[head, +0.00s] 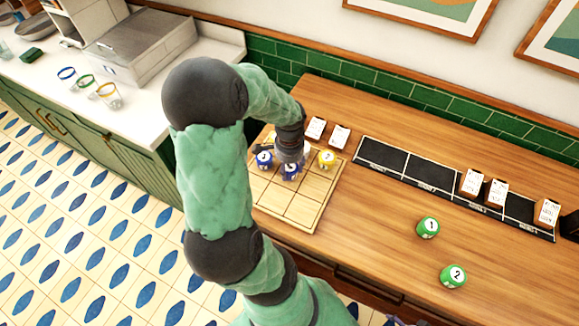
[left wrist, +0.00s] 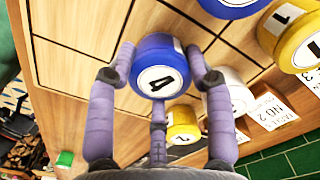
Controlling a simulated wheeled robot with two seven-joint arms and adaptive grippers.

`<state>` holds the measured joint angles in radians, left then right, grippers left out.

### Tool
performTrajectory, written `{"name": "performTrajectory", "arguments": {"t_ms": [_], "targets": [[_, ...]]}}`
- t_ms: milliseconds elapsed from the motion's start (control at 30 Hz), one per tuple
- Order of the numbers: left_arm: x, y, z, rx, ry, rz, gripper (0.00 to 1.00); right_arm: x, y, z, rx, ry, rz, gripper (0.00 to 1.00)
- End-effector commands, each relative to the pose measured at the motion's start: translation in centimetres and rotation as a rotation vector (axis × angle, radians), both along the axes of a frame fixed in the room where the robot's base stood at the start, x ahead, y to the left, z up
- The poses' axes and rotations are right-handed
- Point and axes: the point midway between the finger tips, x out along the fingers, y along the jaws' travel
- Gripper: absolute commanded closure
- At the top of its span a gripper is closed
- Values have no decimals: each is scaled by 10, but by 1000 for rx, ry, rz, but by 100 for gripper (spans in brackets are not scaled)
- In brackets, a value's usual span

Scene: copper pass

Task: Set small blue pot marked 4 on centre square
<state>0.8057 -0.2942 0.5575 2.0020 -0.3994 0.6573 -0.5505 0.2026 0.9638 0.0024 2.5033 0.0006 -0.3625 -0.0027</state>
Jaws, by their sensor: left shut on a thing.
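The small blue pot marked 4 (left wrist: 158,65) is between the purple fingers of my left gripper (left wrist: 158,75), which is shut on it.
A green pot marked 1 (head: 428,227) and a green pot marked 2 (head: 453,275) stand on the open wooden counter at right. A black tray strip (head: 433,172) with cards lies behind. In the wrist view a white pot (left wrist: 232,97) and yellow pot (left wrist: 183,125) are close by.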

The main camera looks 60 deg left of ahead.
Motion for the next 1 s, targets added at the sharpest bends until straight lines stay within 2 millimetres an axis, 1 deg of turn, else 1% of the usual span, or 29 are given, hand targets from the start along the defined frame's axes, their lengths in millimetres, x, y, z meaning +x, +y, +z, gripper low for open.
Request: {"name": "performTrajectory", "arguments": {"t_ms": [100,133,200,533,667,767,1000], "targets": [[0,0,-4,0,0,0,85,0,0,-3,0,0,0,24],[0,0,-4,0,1,0,42,0,0,-2,0,0,0,24],[0,0,-3,-1,1,0,24,0,0,-2,0,0,0,24],[0,0,-2,0,0,0,24,0,0,-1,0,0,0,24],[0,0,5,1,-1,1,24,0,0,2,0,0,0,24],[0,0,19,2,-2,1,24,0,0,7,0,0,0,24],[1,0,68,2,-3,0,24,0,0,20,0,0,0,24]]}}
